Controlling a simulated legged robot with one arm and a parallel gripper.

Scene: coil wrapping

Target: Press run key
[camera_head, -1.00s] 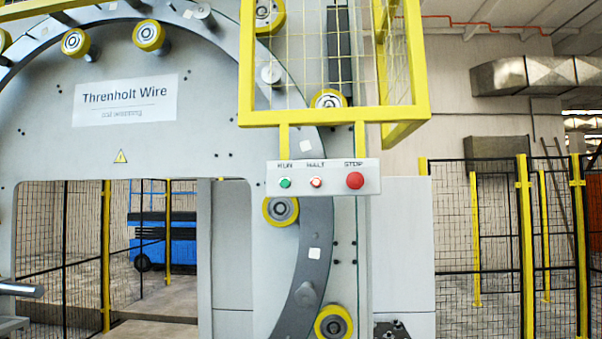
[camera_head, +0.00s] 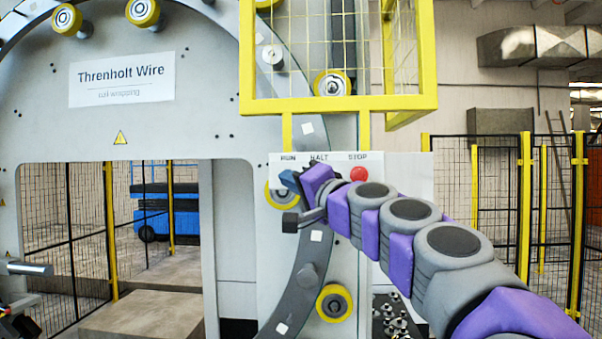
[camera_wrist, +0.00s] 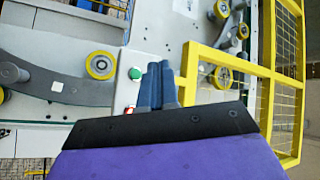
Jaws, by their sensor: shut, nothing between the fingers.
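The control box (camera_head: 338,158) has the labels RUN, HALT and STOP along its top. The red STOP button (camera_head: 358,174) shows at its right. My gripper (camera_head: 290,180) is in front of the box's left part and hides the RUN and HALT buttons in the head view. In the wrist view the green RUN button (camera_wrist: 135,73) shows just left of my closed blue fingertips (camera_wrist: 158,70). The HALT button (camera_wrist: 129,109) shows partly below it. My gripper is shut and empty. I cannot tell whether the fingertips touch the box.
A yellow guard cage (camera_head: 340,105) hangs right above the box. The grey wrapping ring (camera_head: 307,250) with yellow rollers (camera_head: 334,303) curves behind and below it. Black mesh fencing (camera_head: 480,220) stands at the right.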

